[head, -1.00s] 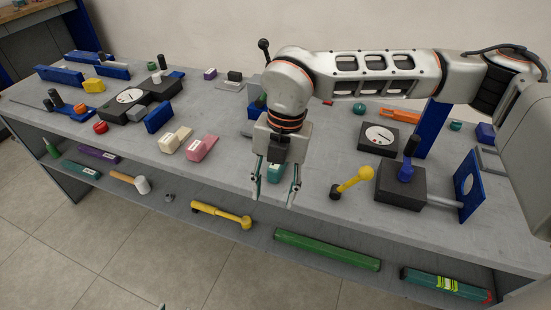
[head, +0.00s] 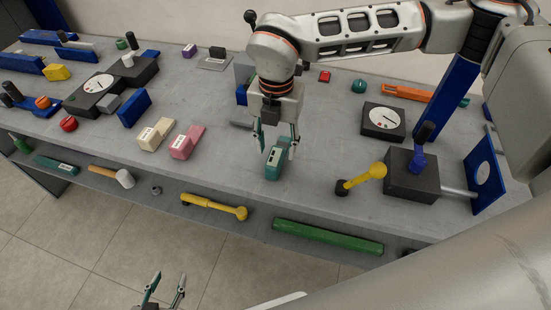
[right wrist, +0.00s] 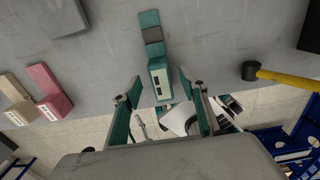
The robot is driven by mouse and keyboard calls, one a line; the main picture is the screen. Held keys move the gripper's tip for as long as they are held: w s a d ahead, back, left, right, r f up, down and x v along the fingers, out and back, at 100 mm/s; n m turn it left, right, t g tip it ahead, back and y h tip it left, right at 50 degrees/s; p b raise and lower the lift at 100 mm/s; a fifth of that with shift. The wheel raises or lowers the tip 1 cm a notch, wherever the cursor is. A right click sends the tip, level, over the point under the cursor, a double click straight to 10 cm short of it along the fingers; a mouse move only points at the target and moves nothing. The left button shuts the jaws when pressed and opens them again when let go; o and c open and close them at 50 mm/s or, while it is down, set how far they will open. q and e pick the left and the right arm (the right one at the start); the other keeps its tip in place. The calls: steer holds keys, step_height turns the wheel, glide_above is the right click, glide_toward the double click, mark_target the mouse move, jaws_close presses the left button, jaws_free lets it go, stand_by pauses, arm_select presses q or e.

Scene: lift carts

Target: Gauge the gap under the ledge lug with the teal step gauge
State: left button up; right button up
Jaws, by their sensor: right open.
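The teal step gauge (head: 273,168) lies on the bench near its front edge. In the right wrist view the gauge (right wrist: 159,80) points away from me, its narrower stepped end in grey and teal. My right gripper (head: 277,143) is open above and behind the gauge in the head view. In the right wrist view its fingers (right wrist: 157,96) stand apart on either side of the gauge's near end, without visible contact. My left gripper (head: 166,285) is open and empty, low in front of the bench. I cannot identify the ledge lug; a blue upright (head: 242,78) is partly hidden behind my right gripper.
Pink (head: 187,142) and cream (head: 155,134) blocks lie left of the gauge. A yellow-handled tool (head: 362,178) and a dark block (head: 409,180) with a blue plate stand right. A dial box (head: 383,121) is behind them. A lower shelf holds more tools.

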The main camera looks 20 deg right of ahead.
mark_target(276, 152)
step_height(276, 152, down, 3)
steer(key=shift+f, duration=0.15)
jaws_close()
steer(key=shift+r, duration=0.2)
step_height(276, 152, up, 20)
steer(key=shift+p, duration=0.4)
steer(key=shift+f, duration=0.1)
